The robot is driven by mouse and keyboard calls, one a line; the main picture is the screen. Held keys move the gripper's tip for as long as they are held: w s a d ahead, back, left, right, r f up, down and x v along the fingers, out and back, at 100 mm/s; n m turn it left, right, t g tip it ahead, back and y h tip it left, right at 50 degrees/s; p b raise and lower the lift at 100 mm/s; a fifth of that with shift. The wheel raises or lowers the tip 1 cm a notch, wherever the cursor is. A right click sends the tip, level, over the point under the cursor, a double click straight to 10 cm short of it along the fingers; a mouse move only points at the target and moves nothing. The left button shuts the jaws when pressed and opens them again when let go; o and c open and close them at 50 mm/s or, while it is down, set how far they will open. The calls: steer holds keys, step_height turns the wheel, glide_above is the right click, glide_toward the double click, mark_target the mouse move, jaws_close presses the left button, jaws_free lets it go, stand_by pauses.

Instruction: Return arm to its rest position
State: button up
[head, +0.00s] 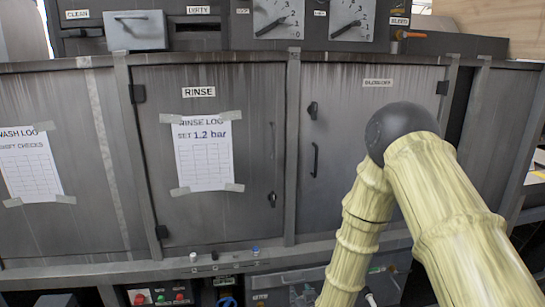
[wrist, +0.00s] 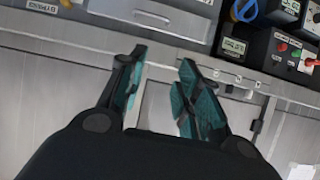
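My gripper (wrist: 158,95) shows in the wrist view with its two teal-padded fingers spread apart. Nothing is between the fingers. Behind them is a grey metal machine front, seen tilted. In the head view my arm, in pale yellow ribbed covers with a dark elbow joint, bends at the right. The gripper itself is out of sight there, below the frame or hidden by the arm. No pan shows in either view.
A grey machine fills the head view, with a RINSE door (head: 255,95), a taped rinse log (head: 205,155) and two dials (head: 278,17) on top. In the wrist view a control box (wrist: 285,50) and a blue ring (wrist: 243,10) are at upper right.

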steer(key=s+d+f+g, duration=0.4)
steer(key=s+f, duration=0.6)
steer(key=s, duration=0.2)
steer(key=s+d+f+g, duration=0.2)
steer(key=s+d+f, duration=0.1)
steer(key=s, duration=0.7)
steer(key=s+d+f+m+g+h, duration=0.1)
steer(key=s+d+f+g, duration=0.2)
steer(key=s, duration=0.8)
steer(key=s+d+f+m+g+h, duration=0.1)
steer(key=s+d+f+g, duration=0.2)
steer(key=s, duration=0.7)
steer(key=shift+s+d+f, duration=0.3)
steer(key=shift+s, duration=0.05)
